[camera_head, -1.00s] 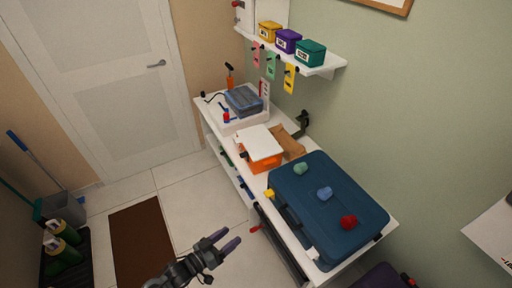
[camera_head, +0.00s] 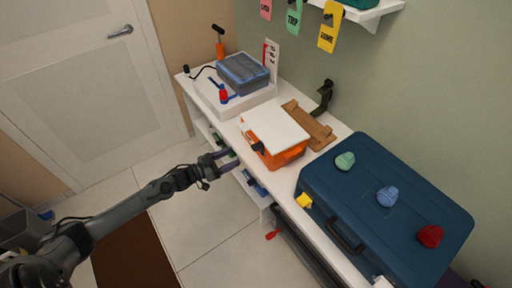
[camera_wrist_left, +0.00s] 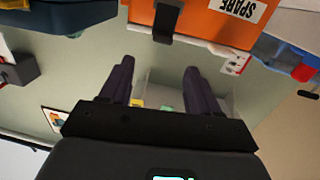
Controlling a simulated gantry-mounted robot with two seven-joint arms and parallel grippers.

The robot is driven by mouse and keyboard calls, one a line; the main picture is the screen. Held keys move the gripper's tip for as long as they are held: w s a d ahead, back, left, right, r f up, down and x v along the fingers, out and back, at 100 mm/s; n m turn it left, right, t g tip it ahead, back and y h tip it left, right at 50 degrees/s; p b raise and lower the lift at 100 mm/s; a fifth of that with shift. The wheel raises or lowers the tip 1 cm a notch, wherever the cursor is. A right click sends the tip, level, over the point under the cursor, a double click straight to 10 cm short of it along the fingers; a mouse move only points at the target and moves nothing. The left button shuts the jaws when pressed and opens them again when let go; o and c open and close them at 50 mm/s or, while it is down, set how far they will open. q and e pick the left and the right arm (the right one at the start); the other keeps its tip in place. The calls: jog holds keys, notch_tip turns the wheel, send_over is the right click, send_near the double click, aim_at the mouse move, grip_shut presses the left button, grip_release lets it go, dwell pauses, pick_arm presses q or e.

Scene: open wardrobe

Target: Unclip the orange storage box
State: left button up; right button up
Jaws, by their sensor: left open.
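The orange storage box (camera_head: 288,157) with a white lid (camera_head: 275,129) stands on the white bench, between the blue case and the grey-lidded box. A dark clip (camera_head: 258,147) shows on its front side. In the left wrist view the orange box (camera_wrist_left: 215,22) is at the top, with a dark clip (camera_wrist_left: 166,18) hanging on its face and a label reading SPARE. My left gripper (camera_head: 228,160) is open and empty, just left of the box's front and apart from it. In the wrist view its two fingers (camera_wrist_left: 156,85) are spread below the clip. The right gripper is not seen.
A blue case (camera_head: 345,190) with three coloured knobs lies right of the box. A brown wooden piece (camera_head: 308,125) with a dark bracket is behind it. A white tray (camera_head: 236,103) with a grey-blue box is at the left. Floor in front is clear.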

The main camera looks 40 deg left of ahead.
aim_at(256, 146)
pick_arm(q)
jog(key=b+x, duration=0.1)
jog(key=x, duration=0.3)
jog(key=b+x, duration=0.2)
jog(key=x, duration=0.2)
jog(key=b+x, duration=0.2)
jog(key=x, duration=0.2)
jog(key=shift+w+a+f, duration=0.15)
jog(key=shift+w+f, duration=0.05)
jog(key=shift+f, duration=0.1)
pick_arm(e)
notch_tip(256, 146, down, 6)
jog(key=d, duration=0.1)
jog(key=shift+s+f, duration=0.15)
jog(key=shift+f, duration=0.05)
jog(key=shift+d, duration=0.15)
pick_arm(q)
jog(key=c, duration=0.9)
jog(key=shift+f, duration=0.1)
jog(key=shift+c, duration=0.2)
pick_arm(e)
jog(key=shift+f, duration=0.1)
